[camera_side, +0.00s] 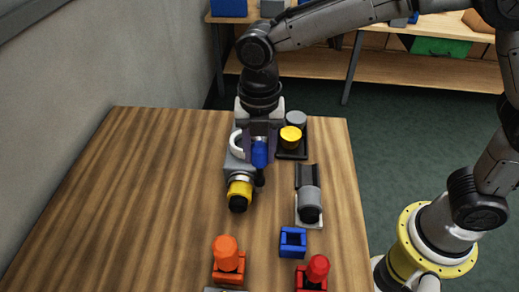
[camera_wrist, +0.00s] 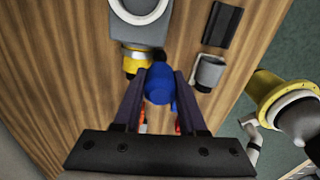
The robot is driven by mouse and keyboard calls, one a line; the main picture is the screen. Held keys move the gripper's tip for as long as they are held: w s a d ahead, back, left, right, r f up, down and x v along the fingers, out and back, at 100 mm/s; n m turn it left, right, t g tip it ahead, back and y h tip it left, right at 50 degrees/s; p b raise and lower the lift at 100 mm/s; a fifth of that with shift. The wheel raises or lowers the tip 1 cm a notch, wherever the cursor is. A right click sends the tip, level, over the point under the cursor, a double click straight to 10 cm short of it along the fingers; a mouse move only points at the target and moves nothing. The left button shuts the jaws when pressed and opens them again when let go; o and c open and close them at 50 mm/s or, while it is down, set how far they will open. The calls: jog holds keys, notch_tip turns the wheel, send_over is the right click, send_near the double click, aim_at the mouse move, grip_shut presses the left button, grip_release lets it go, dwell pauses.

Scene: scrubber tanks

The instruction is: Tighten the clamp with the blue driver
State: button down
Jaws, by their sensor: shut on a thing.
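My gripper (camera_side: 259,140) is shut on the blue driver (camera_side: 259,153), held upright with its dark tip down. The driver's blue handle also shows between the fingers in the wrist view (camera_wrist: 159,84). It is just right of a grey fitting (camera_side: 238,168) with a white ring, a yellow band (camera_side: 240,189) and a black end. The fitting also shows in the wrist view (camera_wrist: 139,32). I cannot tell which part is the clamp, or whether the driver tip touches anything. The blue holder (camera_side: 293,242) stands empty on the table.
An orange driver (camera_side: 226,250) and a red driver (camera_side: 317,268) stand in matching holders at the front. A black tray with a yellow-topped cylinder (camera_side: 291,136) is right of my gripper. A grey cylinder (camera_side: 309,203) lies further forward. The table's left side is clear.

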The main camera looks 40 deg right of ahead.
jog(key=m, duration=0.4)
jog(key=shift+m, duration=0.9)
jog(key=m, duration=0.3)
jog(key=shift+r+n, duration=0.1)
jog(key=shift+n, duration=0.4)
jog(key=shift+r, duration=2.45)
